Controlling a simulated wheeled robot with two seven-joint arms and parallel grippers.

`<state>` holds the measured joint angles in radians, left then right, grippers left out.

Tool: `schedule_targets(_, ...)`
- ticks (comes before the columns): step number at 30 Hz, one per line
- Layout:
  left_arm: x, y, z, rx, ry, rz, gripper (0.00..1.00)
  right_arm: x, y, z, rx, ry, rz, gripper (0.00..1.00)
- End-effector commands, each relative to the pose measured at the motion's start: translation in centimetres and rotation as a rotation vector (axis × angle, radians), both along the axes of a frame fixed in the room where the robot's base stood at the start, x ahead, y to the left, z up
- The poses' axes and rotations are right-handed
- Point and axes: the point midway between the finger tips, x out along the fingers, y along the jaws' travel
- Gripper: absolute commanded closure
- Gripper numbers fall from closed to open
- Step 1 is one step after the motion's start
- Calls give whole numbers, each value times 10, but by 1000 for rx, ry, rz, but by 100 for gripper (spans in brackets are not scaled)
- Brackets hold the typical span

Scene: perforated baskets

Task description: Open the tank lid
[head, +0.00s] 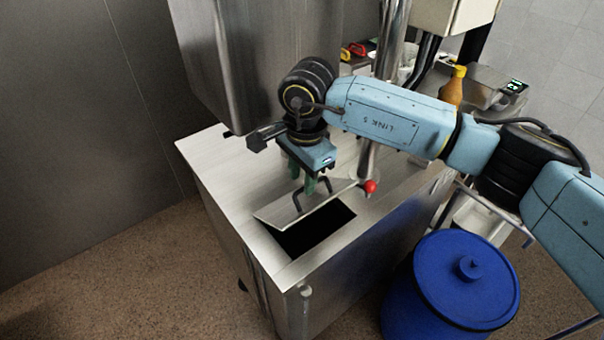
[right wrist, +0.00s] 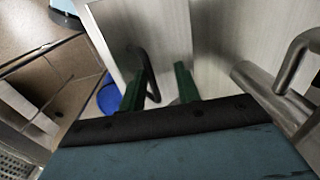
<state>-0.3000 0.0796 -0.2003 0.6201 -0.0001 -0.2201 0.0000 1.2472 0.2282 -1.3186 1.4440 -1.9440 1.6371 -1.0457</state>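The tank lid (head: 290,211) is a thin metal plate on the steel tank (head: 225,190). It is tilted up, and a dark opening (head: 320,236) shows below it. A dark loop handle (head: 298,199) stands on the lid; the handle (right wrist: 152,75) and lid (right wrist: 140,22) also show in the right wrist view. My right gripper (head: 311,184) is at the handle, its green fingers apart. In the right wrist view the handle passes by the left finger of the gripper (right wrist: 159,82); whether they touch is unclear. My left gripper is out of view.
A red ball knob (head: 370,187) stands beside the lid. A blue lidded barrel (head: 465,285) is on the floor at the right of the tank. A large steel box (head: 225,60) rises behind the tank, and a yellow-orange bottle (head: 452,86) stands at the back right.

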Motion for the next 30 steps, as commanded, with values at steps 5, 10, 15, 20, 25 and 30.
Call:
schedule_targets(5, 0, 0, 0, 0, 0, 0, 64, 1, 0, 1, 2, -3, 0, 69)
schedule_targets(10, 0, 0, 0, 0, 0, 0, 64, 1, 0, 2, 3, -4, 0, 69)
schedule_targets(15, 0, 0, -1, 0, 0, 0, 64, 1, 0, 11, 3, -6, 0, 69)
schedule_targets(20, 0, 0, -5, 0, 0, 0, 64, 0, -1, 39, 4, -9, 0, 69)
schedule_targets(25, 0, 0, -10, 0, 0, 0, 64, -3, -3, 78, 2, -8, 0, 69)
schedule_targets(30, 0, 0, -13, 0, 0, 0, 64, -6, -5, 111, 2, -6, 1, 69)
